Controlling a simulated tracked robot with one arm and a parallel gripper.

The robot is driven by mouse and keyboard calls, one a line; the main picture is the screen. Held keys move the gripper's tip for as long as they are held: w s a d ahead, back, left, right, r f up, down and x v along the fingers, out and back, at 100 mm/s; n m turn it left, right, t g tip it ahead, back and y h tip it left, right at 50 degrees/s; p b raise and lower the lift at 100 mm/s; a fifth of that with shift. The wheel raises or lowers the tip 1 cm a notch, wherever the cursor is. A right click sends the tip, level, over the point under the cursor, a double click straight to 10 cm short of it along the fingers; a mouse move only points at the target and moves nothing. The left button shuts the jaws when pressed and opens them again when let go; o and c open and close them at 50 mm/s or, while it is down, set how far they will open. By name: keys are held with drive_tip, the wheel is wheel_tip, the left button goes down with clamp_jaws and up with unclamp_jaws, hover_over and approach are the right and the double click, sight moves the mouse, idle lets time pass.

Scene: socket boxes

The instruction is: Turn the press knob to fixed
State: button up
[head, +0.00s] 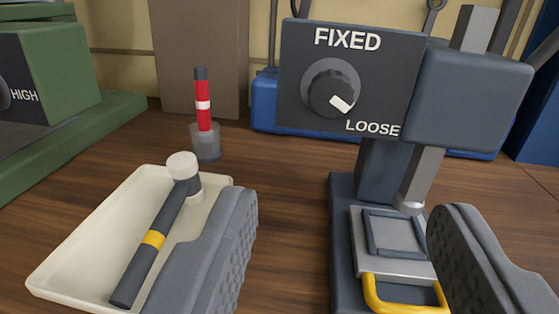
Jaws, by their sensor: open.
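The press (372,180) stands right of centre, a dark blue-grey machine with a panel on its upper front. The round dark press knob (333,88) sits on this panel. Its white pointer mark is at the lower right, toward the word LOOSE; the word FIXED is above the knob. My gripper (340,235) is open and empty, with one grey finger at lower left and one at lower right. The fingers are lower in the picture than the knob and do not touch it.
A cream tray (60,262) holding a mallet (152,238) lies at left. A red-and-white stick (203,100) stands in a clear cup (206,145). A green machine (60,75) is far left. A yellow handle (405,308) sticks out at the press base. A blue box (265,105) stands behind.

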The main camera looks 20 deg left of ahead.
sight(329, 103)
drive_tip(key=x, duration=1.3)
drive_tip(key=shift+w+a+f, duration=0.1)
drive_tip(key=shift+w+a, duration=0.05)
drive_tip(key=shift+w, duration=0.15)
drive_tip(key=c, duration=1)
drive_tip(key=shift+o, duration=0.2)
drive_tip(key=shift+a, duration=0.1)
drive_tip(key=shift+f, duration=0.1)
